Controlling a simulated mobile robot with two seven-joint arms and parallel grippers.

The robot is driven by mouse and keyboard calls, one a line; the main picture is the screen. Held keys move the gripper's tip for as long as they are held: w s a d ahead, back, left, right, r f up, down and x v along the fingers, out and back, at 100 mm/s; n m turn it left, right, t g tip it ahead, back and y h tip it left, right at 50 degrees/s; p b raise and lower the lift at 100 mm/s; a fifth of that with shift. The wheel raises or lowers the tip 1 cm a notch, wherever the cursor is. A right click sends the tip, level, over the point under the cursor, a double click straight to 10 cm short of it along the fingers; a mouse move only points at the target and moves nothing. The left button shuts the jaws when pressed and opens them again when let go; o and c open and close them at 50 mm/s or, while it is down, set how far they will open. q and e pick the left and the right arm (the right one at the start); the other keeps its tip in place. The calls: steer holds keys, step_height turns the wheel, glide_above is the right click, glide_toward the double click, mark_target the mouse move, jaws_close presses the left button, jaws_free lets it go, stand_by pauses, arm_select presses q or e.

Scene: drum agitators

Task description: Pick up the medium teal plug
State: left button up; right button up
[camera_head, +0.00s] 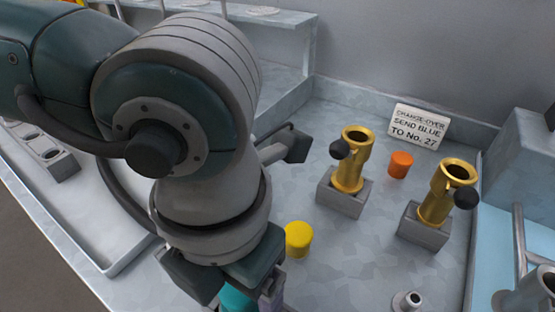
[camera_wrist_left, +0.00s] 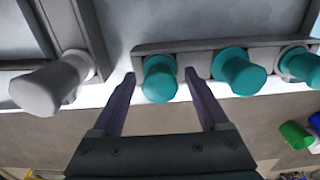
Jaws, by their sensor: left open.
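Three teal plugs stand in a row in a grey rack in the left wrist view: one at the left (camera_wrist_left: 160,80), one in the middle (camera_wrist_left: 238,72) and one at the right edge (camera_wrist_left: 302,67). I cannot tell surely from their looks which is the medium one. My left gripper (camera_wrist_left: 160,75) is open, with one finger on each side of the left teal plug, and no grip on it shows. In the head view a bit of teal (camera_head: 235,298) shows under my left gripper (camera_head: 248,292), mostly hidden by it. My right gripper is not in view.
A grey plug (camera_wrist_left: 48,87) stands left of the fingers. A yellow cylinder (camera_head: 298,239) is close to the gripper. Two brass fittings (camera_head: 348,175) (camera_head: 436,205) on grey blocks, an orange cylinder (camera_head: 400,164) and a sign (camera_head: 418,127) stand farther right.

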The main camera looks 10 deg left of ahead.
arm_select(q)
jaws_close()
stand_by(0.5)
steer(key=shift+r, duration=0.15)
step_height(320, 180, up, 20)
stand_by(0.4)
